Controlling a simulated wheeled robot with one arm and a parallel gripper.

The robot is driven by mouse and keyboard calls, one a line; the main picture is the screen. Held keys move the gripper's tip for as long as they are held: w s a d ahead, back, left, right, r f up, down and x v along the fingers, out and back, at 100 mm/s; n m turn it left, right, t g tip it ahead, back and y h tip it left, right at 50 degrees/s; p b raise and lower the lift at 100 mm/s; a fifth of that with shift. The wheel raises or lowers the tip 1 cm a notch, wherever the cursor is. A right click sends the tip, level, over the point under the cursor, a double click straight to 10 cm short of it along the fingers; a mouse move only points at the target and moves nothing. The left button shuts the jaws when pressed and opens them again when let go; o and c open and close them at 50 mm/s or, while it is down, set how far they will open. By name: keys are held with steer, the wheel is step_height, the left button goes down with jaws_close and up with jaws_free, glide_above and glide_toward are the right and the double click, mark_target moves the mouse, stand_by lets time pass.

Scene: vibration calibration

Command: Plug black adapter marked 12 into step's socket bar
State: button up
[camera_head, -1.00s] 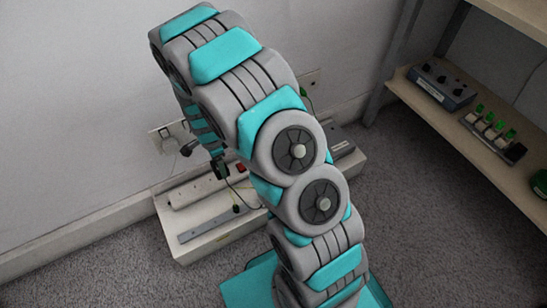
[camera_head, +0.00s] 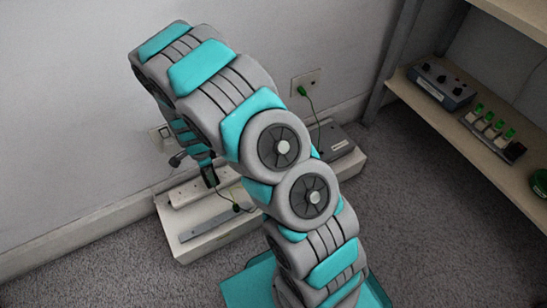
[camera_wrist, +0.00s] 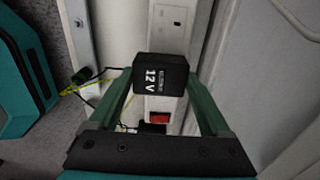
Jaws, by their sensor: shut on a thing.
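The black adapter marked 12 V (camera_wrist: 160,82) is held between the green fingers of my gripper (camera_wrist: 160,76), its label facing the wrist camera. The white socket bar (camera_wrist: 173,22) runs behind it in the wrist view, with one socket above the adapter and a red switch below. The adapter hides part of the bar; I cannot tell whether it touches. In the head view the adapter (camera_head: 209,176) is over the bar (camera_head: 185,193), which lies along the back of the pale step (camera_head: 195,248). The adapter's pins are hidden.
The wall is close behind the step. A wall outlet (camera_head: 160,136) holds a dark plug; another (camera_head: 306,82) holds a green plug with a cord. A grey box (camera_head: 335,145) sits at the step's right end. A shelf (camera_head: 440,115) at right carries a control box and green-topped items.

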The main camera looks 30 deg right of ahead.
steer(key=shift+f+p, duration=0.45)
steer(key=shift+f, duration=0.75)
stand_by(4.0)
steer(key=o, duration=1.2)
steer(key=shift+c, duration=0.2)
steer(key=shift+r, duration=0.1)
steer(key=shift+r+p, duration=0.9)
steer(key=shift+r, duration=1.55)
step_height(320, 180, up, 8)
